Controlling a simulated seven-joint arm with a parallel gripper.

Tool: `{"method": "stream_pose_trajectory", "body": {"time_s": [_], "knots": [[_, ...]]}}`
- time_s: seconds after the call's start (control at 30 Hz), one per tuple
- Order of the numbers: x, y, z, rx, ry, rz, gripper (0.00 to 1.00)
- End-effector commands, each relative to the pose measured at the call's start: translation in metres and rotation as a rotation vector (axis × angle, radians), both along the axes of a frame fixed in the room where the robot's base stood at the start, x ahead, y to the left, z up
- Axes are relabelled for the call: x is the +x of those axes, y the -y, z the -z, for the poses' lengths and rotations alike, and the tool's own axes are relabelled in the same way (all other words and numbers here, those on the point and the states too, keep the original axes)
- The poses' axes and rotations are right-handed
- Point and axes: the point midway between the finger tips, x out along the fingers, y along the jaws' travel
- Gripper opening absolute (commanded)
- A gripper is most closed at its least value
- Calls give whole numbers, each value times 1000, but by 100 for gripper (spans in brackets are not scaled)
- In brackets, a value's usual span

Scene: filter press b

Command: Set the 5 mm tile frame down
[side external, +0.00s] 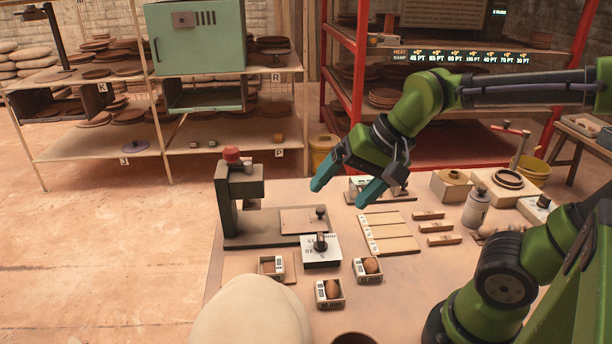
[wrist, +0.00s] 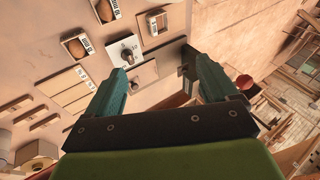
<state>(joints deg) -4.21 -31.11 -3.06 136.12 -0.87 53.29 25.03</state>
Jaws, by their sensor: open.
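Three small labelled tile frames stand at the table's front. The front frame (side external: 329,293) and the right frame (side external: 367,269) each hold a brown lump. My gripper (side external: 339,195) is open and empty, above the table behind the frames. Its spread teal fingers show in the wrist view (wrist: 158,72), with nothing between them.
A dark press (side external: 228,205) with a red knob stands at the left. A white dial box (side external: 321,256) sits in front of its base plate. Pale slats (side external: 388,232) and small wooden blocks (side external: 438,226) lie to the right. A pale rounded shape (side external: 250,315) covers the front left edge.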

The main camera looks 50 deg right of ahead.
Motion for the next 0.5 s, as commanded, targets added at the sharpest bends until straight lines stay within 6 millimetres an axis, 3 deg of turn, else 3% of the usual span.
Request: {"method": "stream_pose_trajectory", "body": {"time_s": [0.2,0.5], "knots": [[-29,5,-3,-218,165,-280,87],[-33,6,-2,-263,189,-334,87]]}}
